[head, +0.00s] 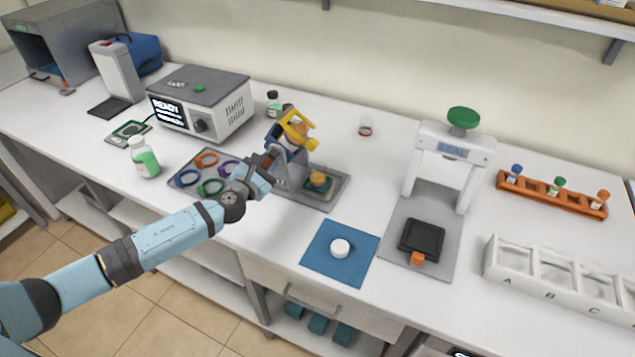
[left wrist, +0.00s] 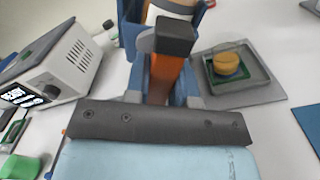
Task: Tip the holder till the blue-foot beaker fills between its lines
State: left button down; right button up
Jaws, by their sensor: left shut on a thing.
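The tipping holder (head: 283,138), blue with a yellow frame, stands on a grey stand and leans right with a bottle in it. In the left wrist view the holder (left wrist: 130,40) shows at the top, with an orange handle with a black end (left wrist: 173,42). My left gripper (head: 266,167) is shut on this handle; it also shows in the left wrist view (left wrist: 165,88). A beaker with amber contents (head: 318,180) stands right of the stand in a dark green square dish; it also shows in the left wrist view (left wrist: 227,63).
A grey tray (head: 330,200) lies under the stand and beaker. Coloured rings lie on another tray (head: 178,180) to the left. A READY-marked grey box (head: 203,100) stands behind. A blue mat (head: 315,262) with a white lid lies in front right.

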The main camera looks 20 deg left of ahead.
dwell(0.4)
pick_arm(q)
jog(key=n+b, duration=0.1)
jog(key=n, duration=0.1)
jog(key=shift+f+n, duration=0.2)
jog(key=shift+n, duration=0.2)
jog(key=shift+n+b, duration=0.3)
jog(key=shift+n, duration=0.6)
jog(key=shift+r+n, duration=0.25)
jog(key=shift+n, duration=0.75)
jog(key=c, duration=1)
grip_release()
